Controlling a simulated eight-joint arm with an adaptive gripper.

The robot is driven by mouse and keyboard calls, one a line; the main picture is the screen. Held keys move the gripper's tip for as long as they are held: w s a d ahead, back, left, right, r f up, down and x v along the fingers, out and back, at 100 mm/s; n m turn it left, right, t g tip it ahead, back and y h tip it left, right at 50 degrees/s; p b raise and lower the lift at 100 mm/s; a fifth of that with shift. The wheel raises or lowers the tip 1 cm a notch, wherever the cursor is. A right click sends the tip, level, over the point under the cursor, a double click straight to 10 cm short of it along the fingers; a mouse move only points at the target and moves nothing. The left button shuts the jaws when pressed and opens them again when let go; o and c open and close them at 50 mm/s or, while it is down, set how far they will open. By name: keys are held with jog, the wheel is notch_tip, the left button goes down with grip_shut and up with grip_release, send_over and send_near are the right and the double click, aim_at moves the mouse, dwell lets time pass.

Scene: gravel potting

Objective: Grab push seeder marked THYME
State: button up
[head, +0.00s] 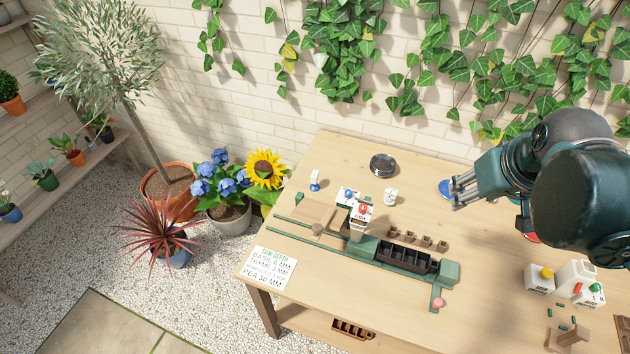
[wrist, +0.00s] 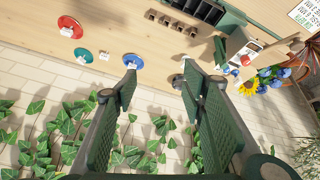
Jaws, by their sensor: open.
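I cannot read THYME on anything. In the head view, small white handled tools stand at the left: one with a blue base (head: 315,181) and a plain white one (head: 390,196). A white hopper piece with a red knob (head: 361,214) stands on the green rail. At the right are white containers, one with a yellow knob (head: 540,279) and one with green and red tops (head: 589,293). My gripper (head: 457,192) is open and empty above the table's back side, apart from these. In the wrist view its fingers (wrist: 160,78) are spread, near a blue disc (wrist: 133,62).
Red (wrist: 70,27) and green (wrist: 83,56) discs with white tags lie near the blue one. An ivy wall stands behind.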

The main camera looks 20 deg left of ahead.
jog(key=w+a+f+n+g, duration=0.2)
jog(key=w+a+n, duration=0.2)
jog(key=w+a, duration=0.65)
jog(key=n+g, duration=0.4)
jog(key=n, duration=0.7)
send_over(315, 173)
jog(key=shift+h, duration=0.4)
notch_tip(315, 173, down, 23)
jog(key=shift+s+d+f, duration=0.1)
jog(key=shift+d+f, duration=0.05)
jog(key=shift+f, duration=0.25)
jog(key=shift+f, duration=1.25)
jog(key=shift+f, duration=0.15)
